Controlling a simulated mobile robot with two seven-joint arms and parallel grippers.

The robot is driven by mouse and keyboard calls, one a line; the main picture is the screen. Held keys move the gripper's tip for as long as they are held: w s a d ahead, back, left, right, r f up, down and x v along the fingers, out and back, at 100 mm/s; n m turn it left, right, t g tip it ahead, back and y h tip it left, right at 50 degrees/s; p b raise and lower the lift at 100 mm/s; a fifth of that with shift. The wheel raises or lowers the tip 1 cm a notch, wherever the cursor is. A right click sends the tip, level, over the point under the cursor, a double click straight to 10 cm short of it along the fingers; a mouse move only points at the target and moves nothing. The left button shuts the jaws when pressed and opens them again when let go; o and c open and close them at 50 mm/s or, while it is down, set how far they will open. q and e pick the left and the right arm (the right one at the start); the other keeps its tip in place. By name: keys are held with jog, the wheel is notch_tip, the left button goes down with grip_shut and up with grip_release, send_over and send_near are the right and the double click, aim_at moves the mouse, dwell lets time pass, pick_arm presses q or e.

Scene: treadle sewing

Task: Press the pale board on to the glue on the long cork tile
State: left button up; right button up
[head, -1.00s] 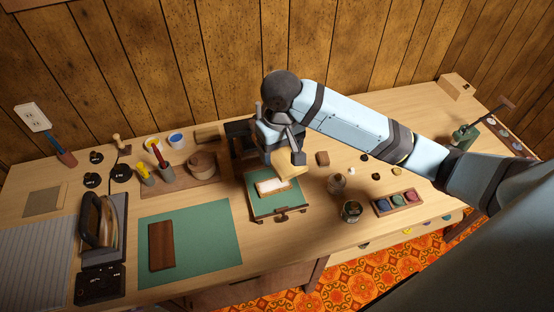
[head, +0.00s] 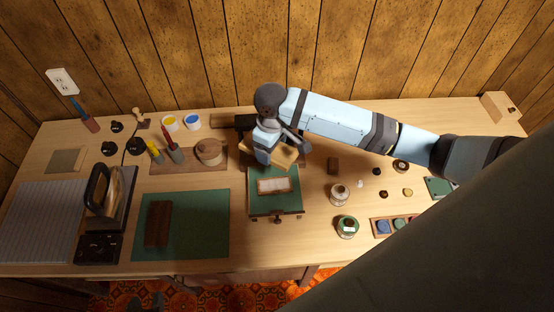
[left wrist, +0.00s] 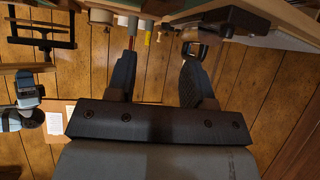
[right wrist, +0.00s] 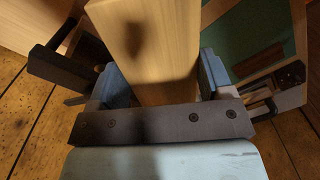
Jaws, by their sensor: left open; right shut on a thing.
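The long cork tile (head: 274,186) lies on the green bed of a small press-like stand (head: 290,205) in the head view. Pale whitish glue covers much of its top. My right gripper (head: 277,148), on the arm from the right, is shut on the pale board (head: 287,158), just behind the tile and seemingly above the stand. The board also fills the upper middle of the right wrist view (right wrist: 152,45), between the fingers. A gap shows between board and tile. My left gripper (left wrist: 160,65) is open and empty in the left wrist view; I cannot make it out clearly in the head view.
Two glass jars (head: 339,195) and a paint tray (head: 385,226) stand to the right of the stand. A green mat (head: 205,220) with a dark brown block (head: 158,223) and an iron (head: 100,190) are to the left. Wood panelling closes the back.

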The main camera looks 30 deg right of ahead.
aim_at(277, 184)
jog(key=f+n+p, duration=0.1)
jog(key=f+n, duration=0.1)
jog(key=f, duration=0.1)
jog(key=s+f+n+p, duration=0.1)
jog(key=f+n, duration=0.2)
jog(key=d+f+n+p, duration=0.1)
jog(key=f+n, duration=0.1)
jog(key=f, duration=0.1)
jog(key=shift+s+n+p, duration=0.15)
jog(key=shift+n+p, duration=0.15)
jog(key=shift+p, duration=0.05)
jog(key=shift+f+b, duration=0.7)
jog(key=shift+f, duration=0.2)
notch_tip(277, 184, down, 4)
jog(key=b, duration=0.4)
jog(key=shift+r, duration=0.1)
jog(key=shift+f, duration=0.3)
jog(key=shift+f+b, duration=0.15)
jog(key=shift+b, duration=0.3)
pick_arm(q)
jog(key=shift+s+d+f, duration=0.1)
jog(key=shift+d+f, duration=0.1)
jog(key=shift+f, duration=0.35)
jog(key=shift+a, duration=0.1)
